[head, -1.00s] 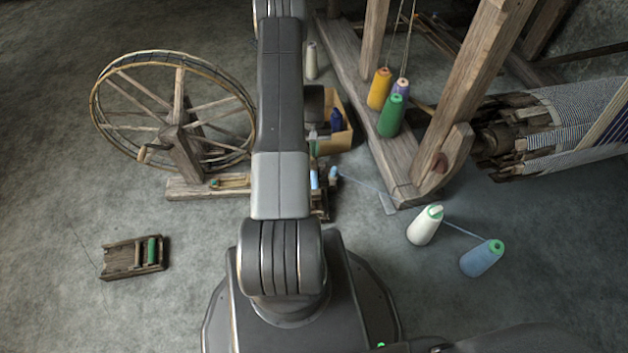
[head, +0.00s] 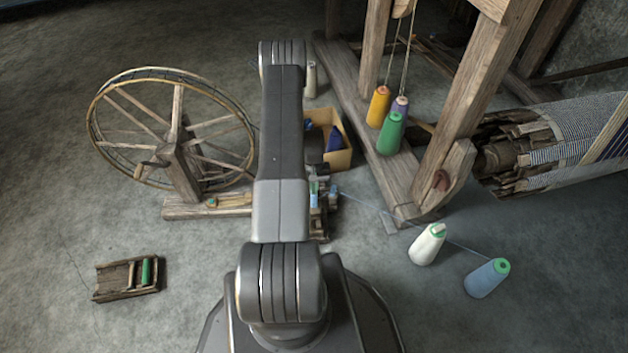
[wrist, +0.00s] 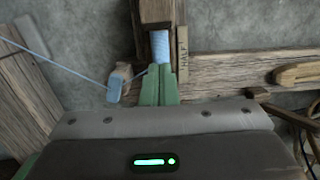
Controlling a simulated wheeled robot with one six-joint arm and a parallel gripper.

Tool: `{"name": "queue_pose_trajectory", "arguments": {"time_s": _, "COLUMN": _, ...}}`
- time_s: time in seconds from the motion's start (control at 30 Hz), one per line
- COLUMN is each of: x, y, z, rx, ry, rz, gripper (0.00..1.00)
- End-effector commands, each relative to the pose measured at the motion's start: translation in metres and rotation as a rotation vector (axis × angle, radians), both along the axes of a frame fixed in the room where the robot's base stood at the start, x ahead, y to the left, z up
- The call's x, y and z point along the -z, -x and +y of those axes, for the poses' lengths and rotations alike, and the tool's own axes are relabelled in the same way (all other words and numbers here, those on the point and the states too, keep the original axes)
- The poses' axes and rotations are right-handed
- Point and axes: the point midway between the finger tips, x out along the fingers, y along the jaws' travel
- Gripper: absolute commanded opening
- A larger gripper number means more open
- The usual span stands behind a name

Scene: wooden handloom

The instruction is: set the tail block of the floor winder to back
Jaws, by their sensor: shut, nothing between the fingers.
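The floor winder stands left of my arm in the head view, with its large spoked wheel (head: 172,84) and long wooden base (head: 185,210). Its right end (head: 318,225) is partly hidden behind my arm. In the wrist view, my gripper (wrist: 160,70) has its green fingers together, with nothing between them. Their tips are at the lower end of a light-blue wound bobbin (wrist: 160,46); I cannot tell if they touch. A wooden block (wrist: 156,12) is at the bobbin's far end. A small wooden piece with a blue part (wrist: 118,82) is left of the fingers. I cannot tell which is the tail block.
A cardboard box (head: 337,158) stands behind the winder's right end. The loom frame (head: 450,120) rises at right, with white (head: 427,245) and blue (head: 487,278) cones on the floor. A small wooden rack (head: 127,279) lies front left. The floor between is open.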

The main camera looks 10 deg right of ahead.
Motion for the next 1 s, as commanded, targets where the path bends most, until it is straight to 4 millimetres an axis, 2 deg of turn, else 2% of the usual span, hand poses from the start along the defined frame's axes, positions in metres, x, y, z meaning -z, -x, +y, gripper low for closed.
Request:
{"name": "queue_pose_trajectory", "arguments": {"time_s": 0.03, "x": 0.011, "y": 0.004, "z": 0.0, "rx": 0.0, "ry": 0.0, "rz": 0.001, "gripper": 0.0}}
{"name": "queue_pose_trajectory", "arguments": {"time_s": 0.13, "x": 0.015, "y": 0.019, "z": 0.003, "rx": 0.0, "ry": 0.0, "rz": 0.002, "gripper": 0.0}}
{"name": "queue_pose_trajectory", "arguments": {"time_s": 0.3, "x": 0.021, "y": 0.033, "z": 0.005, "rx": 0.0, "ry": 0.0, "rz": 0.001, "gripper": 0.0}}
{"name": "queue_pose_trajectory", "arguments": {"time_s": 0.77, "x": 0.022, "y": 0.038, "z": 0.005, "rx": 0.0, "ry": 0.0, "rz": 0.0, "gripper": 0.0}}
{"name": "queue_pose_trajectory", "arguments": {"time_s": 1.0, "x": 0.022, "y": 0.063, "z": 0.009, "rx": 0.0, "ry": 0.0, "rz": 0.003, "gripper": 0.0}}
